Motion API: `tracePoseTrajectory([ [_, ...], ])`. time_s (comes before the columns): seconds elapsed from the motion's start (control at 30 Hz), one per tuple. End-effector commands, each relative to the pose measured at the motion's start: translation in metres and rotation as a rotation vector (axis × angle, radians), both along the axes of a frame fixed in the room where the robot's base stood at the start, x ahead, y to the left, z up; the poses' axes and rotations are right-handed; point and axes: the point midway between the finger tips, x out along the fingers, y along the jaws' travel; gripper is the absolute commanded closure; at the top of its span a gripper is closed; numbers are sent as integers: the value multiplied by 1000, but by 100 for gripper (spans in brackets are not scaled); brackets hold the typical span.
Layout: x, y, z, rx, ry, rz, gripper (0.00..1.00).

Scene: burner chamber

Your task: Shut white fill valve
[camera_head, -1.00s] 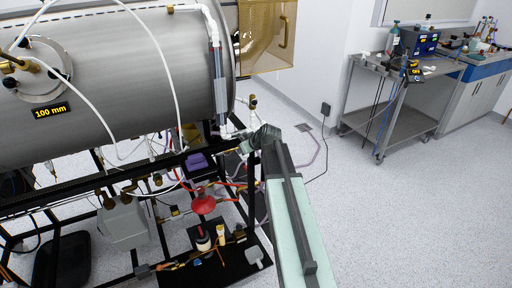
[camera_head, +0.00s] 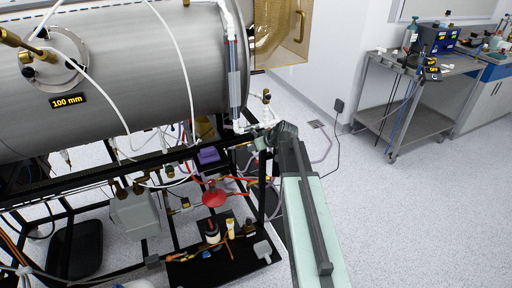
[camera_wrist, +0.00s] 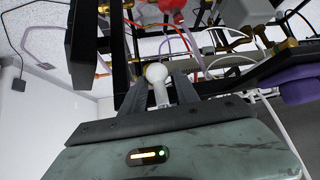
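A white round-ended part (camera_wrist: 156,74), which looks like the handle of the white fill valve, stands between the fingers of my gripper (camera_wrist: 158,92) in the wrist view. The two dark fingers are apart, one on each side of it; I cannot tell whether either touches it. In the head view my gripper (camera_head: 262,139) is beside the white pipe fittings (camera_head: 240,126) at the lower right end of the steel chamber. The fingertips and the valve handle are small and partly hidden there by my wrist.
The steel chamber (camera_head: 130,75) fills the upper left, above a black frame (camera_head: 105,171) with hoses and a red round part (camera_head: 214,196). An amber panel (camera_head: 277,35) is behind. A grey cart (camera_head: 418,75) stands at the right. The floor (camera_head: 410,220) right of my arm is clear.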

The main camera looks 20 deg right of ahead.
Motion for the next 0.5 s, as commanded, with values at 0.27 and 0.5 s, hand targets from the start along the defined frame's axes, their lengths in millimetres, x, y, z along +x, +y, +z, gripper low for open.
tracePoseTrajectory([
  [0.27,-19,-4,25,0,-1,0,63],
  [0.5,-52,-13,55,-1,2,-2,63],
])
